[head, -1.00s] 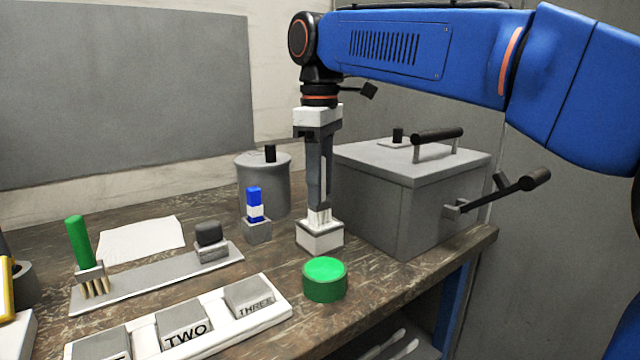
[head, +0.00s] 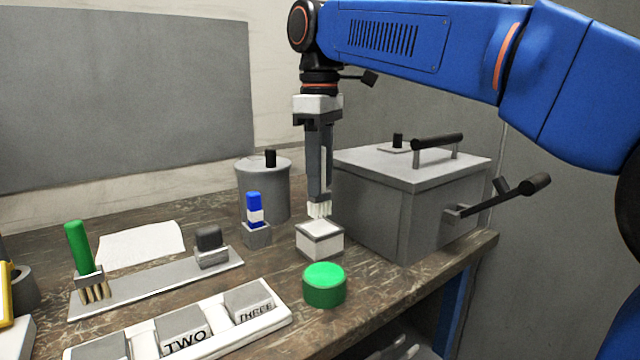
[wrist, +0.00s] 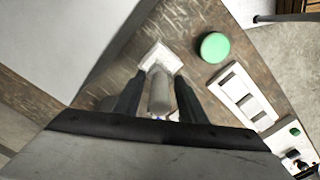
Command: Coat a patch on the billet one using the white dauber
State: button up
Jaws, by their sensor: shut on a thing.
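My gripper (head: 319,197) points down and is shut on the white dauber (head: 318,211), just above a white-topped square block (head: 320,243). In the wrist view the dauber (wrist: 159,95) is a pale cylinder between the two fingers, over that block (wrist: 158,56). Its lower end is hard to make out. Billet one (head: 103,346) is a grey block at the near left end of a white tray (head: 212,338), cut off by the picture's bottom edge. Billets two (head: 184,332) and three (head: 248,300) sit beside it, with readable labels.
A green round button or pot (head: 324,286) stands in front of the block. A grey lidded box (head: 400,200) with a lever is close on the right. A green-handled brush (head: 82,250) stands farther left.

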jog(key=shift+r, duration=2.05)
